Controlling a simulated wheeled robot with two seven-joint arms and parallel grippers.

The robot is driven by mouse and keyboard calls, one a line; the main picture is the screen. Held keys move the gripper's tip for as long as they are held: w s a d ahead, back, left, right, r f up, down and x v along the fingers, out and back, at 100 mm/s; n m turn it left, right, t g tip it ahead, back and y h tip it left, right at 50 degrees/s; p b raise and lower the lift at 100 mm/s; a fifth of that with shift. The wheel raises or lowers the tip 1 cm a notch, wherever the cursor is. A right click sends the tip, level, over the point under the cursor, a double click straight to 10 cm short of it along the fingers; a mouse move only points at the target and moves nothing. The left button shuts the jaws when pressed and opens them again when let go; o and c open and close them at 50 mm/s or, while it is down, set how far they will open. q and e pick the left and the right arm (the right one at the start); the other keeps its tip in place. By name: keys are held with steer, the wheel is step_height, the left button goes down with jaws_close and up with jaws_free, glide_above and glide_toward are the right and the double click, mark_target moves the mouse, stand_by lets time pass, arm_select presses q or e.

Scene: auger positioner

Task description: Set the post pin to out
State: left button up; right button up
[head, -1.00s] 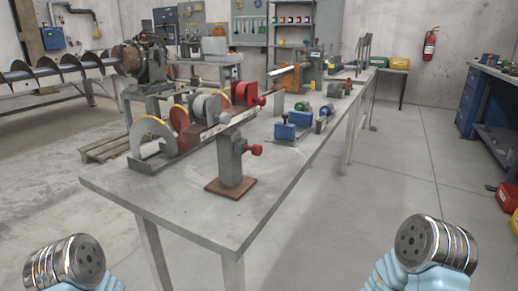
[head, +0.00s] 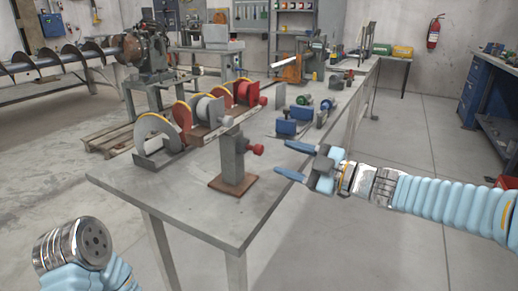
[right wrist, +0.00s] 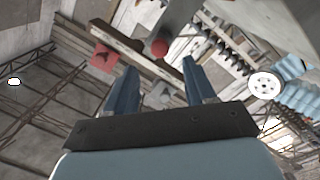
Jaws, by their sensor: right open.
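The post pin shows as a red knob (head: 257,149) on the side of a short grey post (head: 233,160). The post stands on a brown base plate (head: 233,185) at the table's near end. My right gripper (head: 282,159) is open and empty, right of the knob, with its fingers pointing toward the post and a gap between. In the right wrist view a round red knob (right wrist: 159,47) shows beyond and between the open fingers (right wrist: 160,72). Of my left arm only a part shows at the lower left; its gripper is out of view.
Open floor lies right of the table.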

mark_target(262, 151)
steer(key=x, duration=0.8)
steer(key=shift+w+a, duration=0.2)
jaws_close()
